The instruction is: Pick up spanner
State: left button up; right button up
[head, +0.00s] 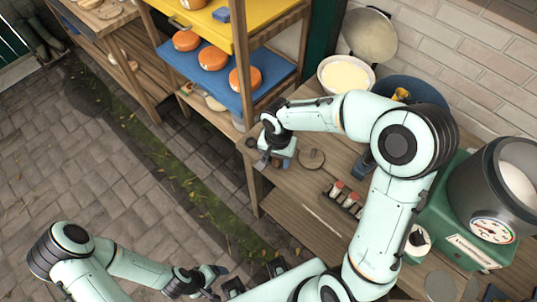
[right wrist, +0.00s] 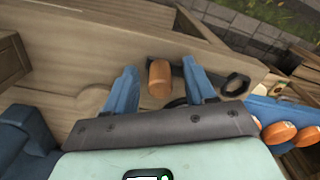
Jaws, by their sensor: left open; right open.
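My right gripper (head: 273,160) is open over the left end of the wooden bench. In the right wrist view its two blue fingers (right wrist: 160,72) are spread apart. No spanner is clearly recognisable in the head view. My left gripper (head: 208,281) is open and empty over the paving at the bottom.
The wooden bench (head: 290,207) holds a round wooden disc (head: 311,159), small red-topped bottles (head: 338,190), a bowl (head: 345,76) and a green machine with a drum (head: 490,205). Orange cheeses (head: 213,58) sit on a blue shelf.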

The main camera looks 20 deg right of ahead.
grip_shut()
jog(key=shift+r, duration=0.1)
